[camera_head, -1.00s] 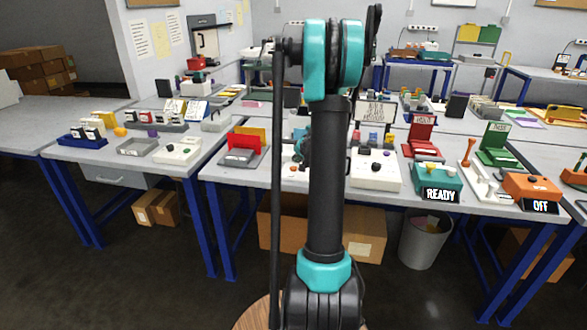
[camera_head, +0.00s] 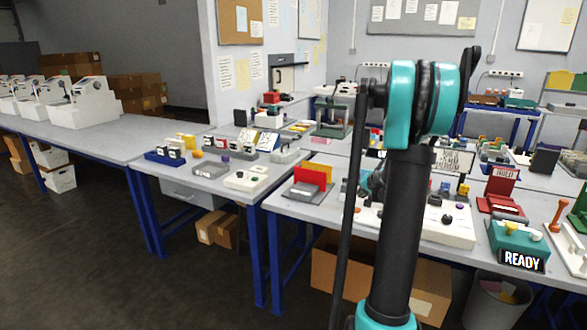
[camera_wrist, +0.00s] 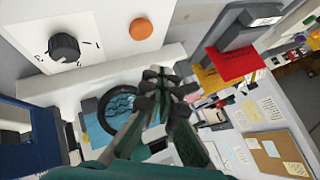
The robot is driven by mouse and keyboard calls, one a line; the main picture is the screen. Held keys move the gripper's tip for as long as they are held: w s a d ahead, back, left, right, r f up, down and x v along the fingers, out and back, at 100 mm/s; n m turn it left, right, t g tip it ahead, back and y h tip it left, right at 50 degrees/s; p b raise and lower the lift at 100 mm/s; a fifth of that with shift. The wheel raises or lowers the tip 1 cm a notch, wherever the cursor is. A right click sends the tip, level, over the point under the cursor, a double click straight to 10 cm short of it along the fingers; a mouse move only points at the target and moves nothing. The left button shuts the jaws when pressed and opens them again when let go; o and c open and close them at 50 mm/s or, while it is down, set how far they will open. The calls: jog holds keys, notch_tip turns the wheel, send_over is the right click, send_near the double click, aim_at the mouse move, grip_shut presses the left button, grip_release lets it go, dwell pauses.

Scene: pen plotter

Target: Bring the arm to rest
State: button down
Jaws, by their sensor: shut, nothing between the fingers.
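My arm (camera_head: 400,200) stands upright in the head view, right of the middle, in front of the work table (camera_head: 285,207). My gripper (camera_wrist: 165,90) shows in the wrist view with its dark fingertips together and nothing between them. In the head view it is mostly hidden behind my arm. Beyond the fingers in the wrist view is a white panel with a black knob (camera_wrist: 63,47) and an orange button (camera_wrist: 141,29). A blue surface with a dark ring (camera_wrist: 100,118) lies behind the fingers; I cannot tell whether they touch it.
A red and yellow card holder (camera_head: 312,178) stands left of my arm. A teal box marked READY (camera_head: 517,243) and a red stand (camera_head: 500,188) are on its right. White machines (camera_head: 75,104) stand on the far left table. Open floor (camera_head: 80,260) lies at the lower left.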

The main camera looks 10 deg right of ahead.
jog(key=s+a+n+g, duration=0.1)
jog(key=s+a+n, duration=0.1)
jog(key=s+a, duration=0.65)
jog(key=s+a+f+n+g, duration=0.1)
jog(key=s+a, duration=0.3)
jog(key=s, duration=0.5)
jog(key=s+a+f+n+g, duration=0.1)
jog(key=s+a+f+n, duration=0.1)
jog(key=s, duration=0.7)
jog(key=s+a+f+n+g, duration=0.1)
jog(key=s+a+f+n, duration=0.1)
jog(key=s+a, duration=0.4)
jog(key=s+n, duration=0.1)
jog(key=s, duration=0.2)
jog(key=shift+a+f+g, duration=0.3)
jog(key=shift+a+f, duration=0.05)
